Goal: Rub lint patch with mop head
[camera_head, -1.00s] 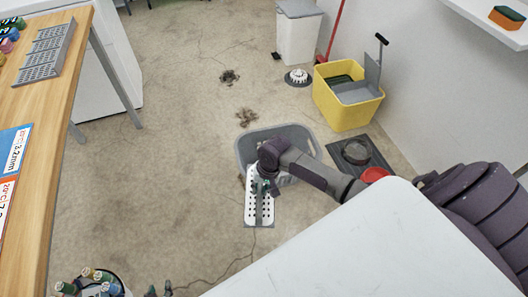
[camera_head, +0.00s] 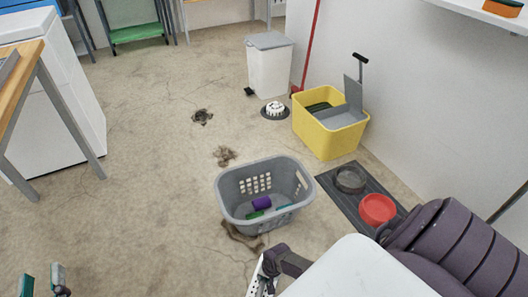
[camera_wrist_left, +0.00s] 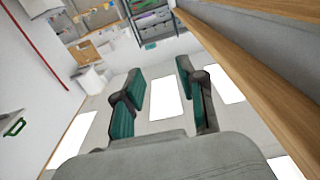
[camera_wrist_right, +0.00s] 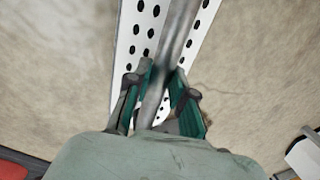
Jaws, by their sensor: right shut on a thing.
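My right gripper (camera_wrist_right: 158,108) is shut on a grey metal rod (camera_wrist_right: 176,40). A white perforated plate (camera_wrist_right: 134,45) lies behind the rod; I take the two for the mop, but no mop fibres show. In the head view the plate (camera_head: 256,280) is cut off at the bottom edge. A dark clump (camera_head: 202,117) and a brown fluffy patch (camera_head: 223,155) lie on the floor beyond the basket. A brown smear (camera_head: 240,240) lies at the basket's near side. Which is the lint patch I cannot tell. My left gripper (camera_wrist_left: 155,92) is open and empty, at the head view's lower left.
A grey laundry basket (camera_head: 232,206) stands between the plate and the fluffy patch. A yellow bucket (camera_head: 325,138), white bin (camera_head: 269,70) and dark mat (camera_head: 345,200) with a red bowl (camera_head: 378,208) line the right wall. Left of the patches the floor is clear.

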